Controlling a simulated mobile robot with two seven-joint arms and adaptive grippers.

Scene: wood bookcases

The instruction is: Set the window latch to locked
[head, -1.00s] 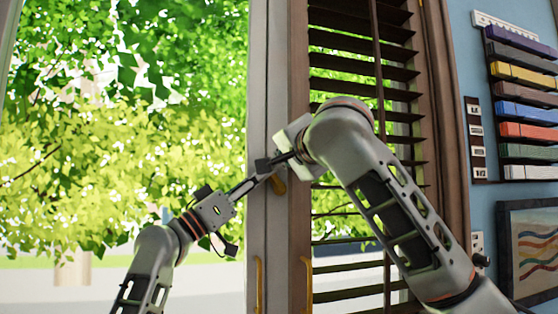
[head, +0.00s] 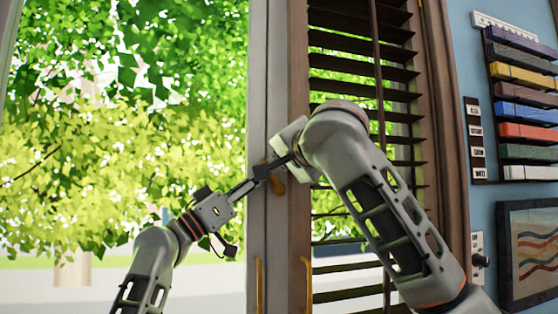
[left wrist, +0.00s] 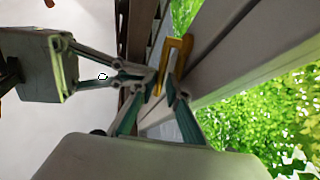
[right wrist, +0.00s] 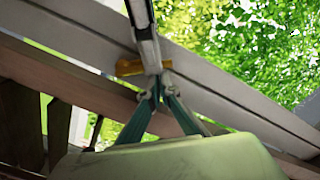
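The brass window latch (head: 278,184) sits on the pale window frame, partly hidden behind my grippers in the head view. It shows as a yellow bracket in the left wrist view (left wrist: 178,55) and a short yellow piece in the right wrist view (right wrist: 130,67). My left gripper (head: 262,168) has its fingertips at the latch. In the left wrist view, its fingers (left wrist: 163,80) converge at the lower end of the latch; the grip itself is unclear. My right gripper (right wrist: 158,85) has its fingertips drawn together beside the latch, close against the left gripper's fingers.
Two brass handles stand lower on the frame, left (head: 258,285) and right (head: 308,285). Dark louvred shutters (head: 350,90) lie right of the frame. A wall rack (head: 525,100) and a picture (head: 535,250) are further right. Trees show outside.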

